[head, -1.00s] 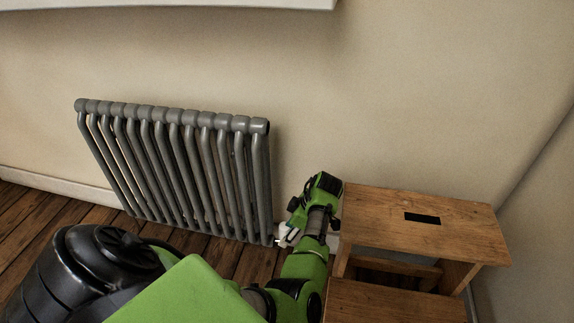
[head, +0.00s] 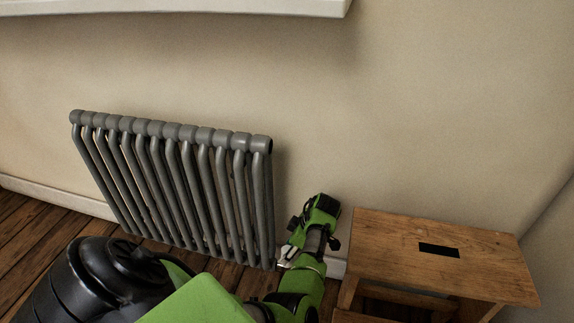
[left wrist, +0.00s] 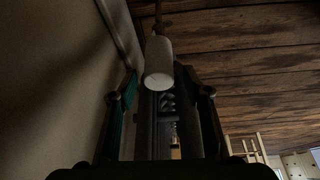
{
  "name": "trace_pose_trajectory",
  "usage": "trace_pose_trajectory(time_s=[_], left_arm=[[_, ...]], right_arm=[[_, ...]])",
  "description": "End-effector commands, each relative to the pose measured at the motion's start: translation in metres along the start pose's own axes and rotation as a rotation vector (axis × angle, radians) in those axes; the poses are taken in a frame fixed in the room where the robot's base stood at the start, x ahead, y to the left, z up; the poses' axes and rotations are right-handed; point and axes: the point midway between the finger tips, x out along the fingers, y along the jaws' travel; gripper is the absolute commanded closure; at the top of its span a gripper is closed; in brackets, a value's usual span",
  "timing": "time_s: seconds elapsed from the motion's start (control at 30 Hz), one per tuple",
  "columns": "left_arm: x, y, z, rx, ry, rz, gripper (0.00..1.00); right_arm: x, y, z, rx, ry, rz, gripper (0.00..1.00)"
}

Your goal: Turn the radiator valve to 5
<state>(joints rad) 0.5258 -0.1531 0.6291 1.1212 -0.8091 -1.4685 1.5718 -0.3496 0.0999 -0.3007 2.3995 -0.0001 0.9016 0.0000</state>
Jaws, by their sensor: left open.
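The grey radiator (head: 175,185) stands against the wall in the head view. My left gripper (head: 287,254) is low at its right end, partly hidden by my own arm. In the left wrist view, the white rounded valve knob (left wrist: 158,62) lies between the two spread fingers of my left gripper (left wrist: 158,78). The gripper is open, and I cannot tell whether either finger touches the knob. No number on the knob is readable. In the head view the knob cannot be told clearly from the gripper. My right gripper is not in view.
A wooden step stool (head: 440,255) stands close to the right of my left arm. A white sill (head: 180,8) juts from the wall above the radiator. A skirting board (head: 60,203) runs along the wall above the wooden floor (head: 30,240).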

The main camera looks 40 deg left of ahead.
Motion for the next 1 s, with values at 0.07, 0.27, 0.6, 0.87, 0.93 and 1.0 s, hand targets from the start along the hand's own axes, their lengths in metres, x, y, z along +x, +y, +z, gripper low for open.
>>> trace_pose_trajectory(time_s=[0.07,0.27,0.6,0.87,0.93,1.0], left_arm=[[0.011,0.0003,0.0011,0.0,0.0,0.001,0.55],[0.0174,0.0004,0.0006,0.0,-0.002,0.001,0.55],[0.0169,0.0005,0.0003,0.0,-0.001,0.001,0.89],[0.0166,0.0003,0.0002,0.004,-0.001,0.002,0.93],[0.0163,0.0002,0.0,0.009,-0.001,0.004,0.93],[0.0158,0.0003,-0.0002,0.017,-0.001,0.007,0.93]], right_arm=[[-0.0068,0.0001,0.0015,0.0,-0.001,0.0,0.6],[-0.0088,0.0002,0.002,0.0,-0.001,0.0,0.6],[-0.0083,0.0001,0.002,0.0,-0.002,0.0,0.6],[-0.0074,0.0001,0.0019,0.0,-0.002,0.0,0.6],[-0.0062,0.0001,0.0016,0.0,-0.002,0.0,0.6],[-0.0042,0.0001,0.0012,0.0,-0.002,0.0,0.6]])
